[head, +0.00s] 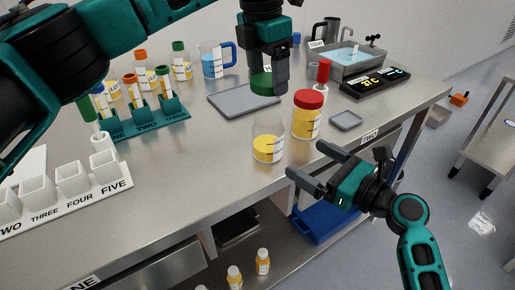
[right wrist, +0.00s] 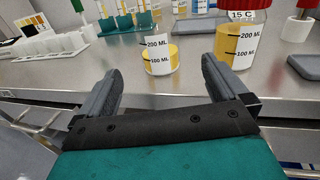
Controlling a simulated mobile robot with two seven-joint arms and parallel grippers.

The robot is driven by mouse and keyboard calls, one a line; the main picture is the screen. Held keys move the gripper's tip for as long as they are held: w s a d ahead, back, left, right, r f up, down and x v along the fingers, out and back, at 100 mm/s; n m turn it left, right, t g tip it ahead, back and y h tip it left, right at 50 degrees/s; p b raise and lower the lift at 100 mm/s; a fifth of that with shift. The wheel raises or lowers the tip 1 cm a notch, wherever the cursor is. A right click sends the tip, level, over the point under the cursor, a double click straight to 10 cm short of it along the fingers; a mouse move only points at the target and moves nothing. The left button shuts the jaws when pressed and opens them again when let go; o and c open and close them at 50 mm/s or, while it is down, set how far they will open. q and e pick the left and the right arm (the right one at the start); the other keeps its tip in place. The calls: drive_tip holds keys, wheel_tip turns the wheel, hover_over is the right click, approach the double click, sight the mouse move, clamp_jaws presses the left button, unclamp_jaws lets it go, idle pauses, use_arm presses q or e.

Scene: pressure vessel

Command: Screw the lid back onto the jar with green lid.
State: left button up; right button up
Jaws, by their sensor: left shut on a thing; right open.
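The open jar (head: 267,147) stands upright on the steel bench, holding yellow liquid, with no lid on it. It also shows in the right wrist view (right wrist: 160,60), beyond and between the fingers. My left gripper (head: 265,80) is shut on the green lid (head: 261,84) and holds it above the bench, behind the open jar and over the grey tray's right end. My right gripper (head: 306,161) is open and empty at the bench's front edge, its fingers pointing toward the open jar and apart from it.
A jar with a red lid (head: 307,116) stands close to the open jar's right. A grey tray (head: 230,101) lies behind. A teal tube rack (head: 152,118) and white numbered rack (head: 75,196) stand left. A small grey dish (head: 346,121) lies right. Bench left of the open jar is clear.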

use_arm(q)
drive_tip(key=shift+s+d, duration=0.1)
use_arm(e)
drive_tip(key=shift+a+r, duration=0.15)
drive_tip(key=shift+r, duration=0.1)
drive_tip(key=x, duration=1.2)
drive_tip(key=shift+r, duration=0.1)
drive_tip(key=c, duration=1.4)
use_arm(q)
hover_over(270, 116)
drive_tip(key=shift+s+a+f, duration=0.15)
drive_tip(key=shift+f, duration=1.1)
drive_tip(key=shift+s+a+f, duration=0.1)
drive_tip(key=shift+f, duration=1.15)
